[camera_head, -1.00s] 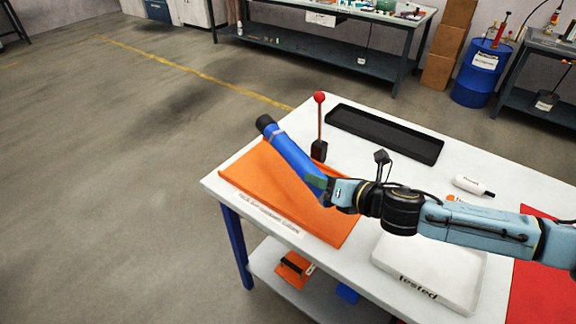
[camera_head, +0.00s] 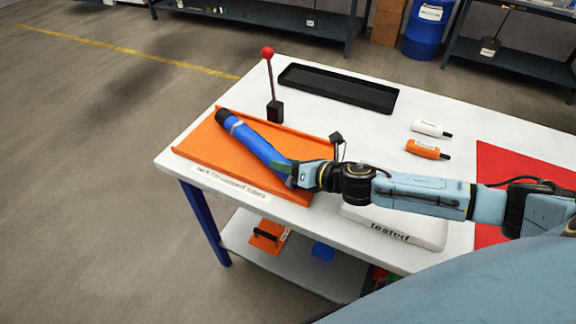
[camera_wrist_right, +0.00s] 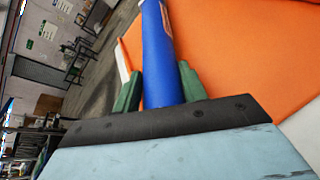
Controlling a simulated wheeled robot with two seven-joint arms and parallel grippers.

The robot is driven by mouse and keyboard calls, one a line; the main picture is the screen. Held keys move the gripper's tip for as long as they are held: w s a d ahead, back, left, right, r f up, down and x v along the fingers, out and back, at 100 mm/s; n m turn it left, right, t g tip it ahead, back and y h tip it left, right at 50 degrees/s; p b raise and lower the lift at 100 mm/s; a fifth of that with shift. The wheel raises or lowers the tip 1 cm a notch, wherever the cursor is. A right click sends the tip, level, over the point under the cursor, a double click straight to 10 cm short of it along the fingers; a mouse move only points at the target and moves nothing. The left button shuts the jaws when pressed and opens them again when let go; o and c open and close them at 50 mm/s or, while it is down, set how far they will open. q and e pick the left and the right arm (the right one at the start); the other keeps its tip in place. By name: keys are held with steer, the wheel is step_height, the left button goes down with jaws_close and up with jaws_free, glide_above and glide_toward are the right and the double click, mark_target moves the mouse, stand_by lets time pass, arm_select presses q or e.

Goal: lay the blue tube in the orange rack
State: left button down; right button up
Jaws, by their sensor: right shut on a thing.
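The blue tube (camera_head: 254,143) has a black end cap at its far left end. It lies over the orange rack (camera_head: 205,145) on the white table, slanting from the upper left down to my right gripper. My right gripper (camera_head: 291,173) is shut on the near end of the blue tube. In the right wrist view the tube (camera_wrist_right: 158,50) runs between the two green fingers (camera_wrist_right: 157,88), with the orange rack (camera_wrist_right: 240,50) beside and below it. I cannot tell whether the tube touches the rack along its length. My left gripper is not in view.
A black post with a red ball (camera_head: 268,54) stands just behind the rack. A black tray (camera_head: 338,90) lies at the back. White (camera_head: 430,129) and orange (camera_head: 427,149) bottles lie to the right, near a red mat (camera_head: 510,165). A white "tested" tray (camera_head: 430,232) sits under my arm.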

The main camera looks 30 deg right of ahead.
steer(key=shift+r, duration=0.1)
steer(key=o, duration=1.2)
steer(key=shift+s+d, duration=0.2)
steer(key=shift+s, duration=0.1)
steer(key=v, duration=0.9)
steer(key=shift+s+d+r, duration=0.1)
steer(key=shift+s+d, duration=0.05)
steer(key=shift+v, duration=0.9)
steer(key=shift+r, duration=0.1)
